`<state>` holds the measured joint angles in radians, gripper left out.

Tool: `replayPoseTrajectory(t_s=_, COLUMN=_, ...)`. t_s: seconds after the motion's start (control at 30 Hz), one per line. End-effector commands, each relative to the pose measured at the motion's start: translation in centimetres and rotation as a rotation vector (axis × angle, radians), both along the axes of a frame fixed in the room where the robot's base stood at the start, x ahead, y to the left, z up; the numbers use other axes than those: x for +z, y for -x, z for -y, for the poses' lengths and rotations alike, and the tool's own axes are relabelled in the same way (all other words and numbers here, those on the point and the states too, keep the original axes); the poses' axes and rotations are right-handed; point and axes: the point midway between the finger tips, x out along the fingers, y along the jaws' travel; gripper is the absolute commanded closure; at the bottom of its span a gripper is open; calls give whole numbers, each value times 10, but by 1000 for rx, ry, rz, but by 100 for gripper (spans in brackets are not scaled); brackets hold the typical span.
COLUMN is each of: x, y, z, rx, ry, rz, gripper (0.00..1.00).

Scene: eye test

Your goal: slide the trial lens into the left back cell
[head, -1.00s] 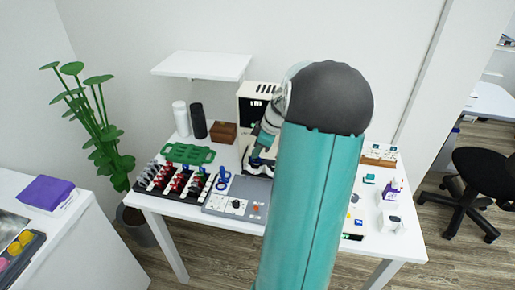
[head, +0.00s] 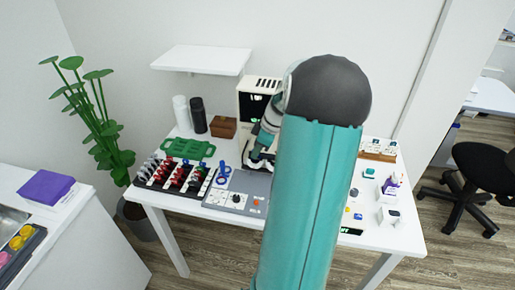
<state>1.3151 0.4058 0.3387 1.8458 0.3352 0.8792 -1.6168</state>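My gripper (head: 259,162) is at the back middle of the white table, low over the back edge of a grey control panel, in front of a cream box. It is small and partly hidden by my own arm, so I cannot tell whether its fingers are open or hold anything. A black rack (head: 152,187) at the table's left holds rows of small red, dark and pale pieces, which may be trial lenses. A blue piece (head: 223,173) stands between the rack and the panel. I cannot make out a single trial lens or the left back cell.
The grey panel (head: 222,199) with knobs lies on the white table (head: 403,241). Behind are a green tray (head: 188,148), a brown box (head: 223,127), a black cylinder (head: 198,116) and the cream box (head: 247,88). A white shelf (head: 200,60) hangs above. Small items stand at right.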

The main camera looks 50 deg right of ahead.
Motion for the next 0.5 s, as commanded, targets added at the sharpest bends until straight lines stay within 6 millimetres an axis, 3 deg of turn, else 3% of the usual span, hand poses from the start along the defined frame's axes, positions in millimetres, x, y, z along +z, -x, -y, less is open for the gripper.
replayPoseTrajectory(t_s=0.5, x=2, y=-1, z=4, rx=-7, ry=13, rz=7, gripper=68)
